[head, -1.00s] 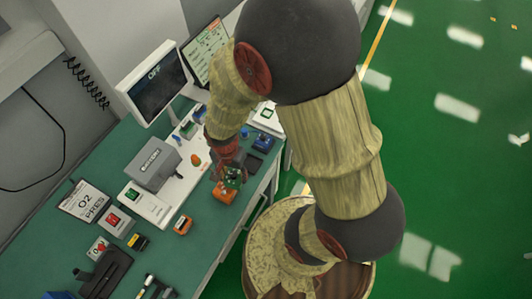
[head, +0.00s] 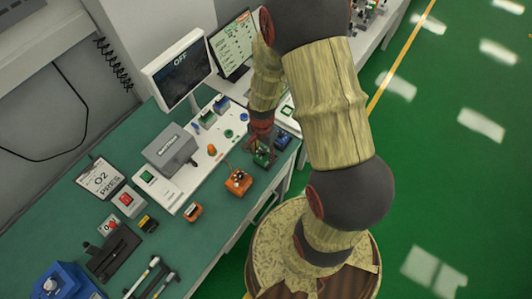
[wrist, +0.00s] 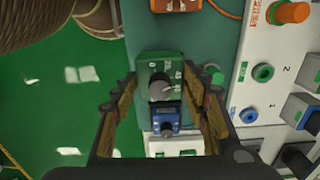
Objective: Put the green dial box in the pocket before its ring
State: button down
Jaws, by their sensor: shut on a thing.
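The green dial box (wrist: 160,72) has a grey knob and white markings. In the wrist view it sits between the two fingers of my gripper (wrist: 163,105), which is shut on it. In the head view the green box (head: 262,157) is under my gripper (head: 261,140), low at the bench, between an orange box (head: 238,182) and a blue box (head: 283,140). The pocket under it is hidden, and I cannot tell whether the box is seated. Ring sockets (wrist: 263,73) lie on the white panel beside it.
The white panel (head: 180,183) carries an orange knob (head: 212,150), a grey box (head: 170,149) and blue parts. A monitor (head: 180,68) and a tilted screen (head: 232,45) stand behind. A small orange item (head: 193,212) and a blue device (head: 62,281) lie on the green bench top.

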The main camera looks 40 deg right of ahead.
aim_at(266, 153)
jog(key=f, duration=0.1)
jog(key=w+d+f, duration=0.1)
jog(key=d+f, duration=0.1)
jog(key=shift+w+d+f, duration=0.2)
jog(key=shift+w+f, duration=0.05)
jog(key=shift+w, duration=0.05)
jog(key=shift+w+d+f, duration=0.1)
jog(key=shift+d+f, duration=0.05)
jog(key=shift+f, duration=1.5)
jog(key=shift+f, duration=0.2)
jog(key=c, duration=1)
grip_release()
jog(key=shift+r, duration=0.15)
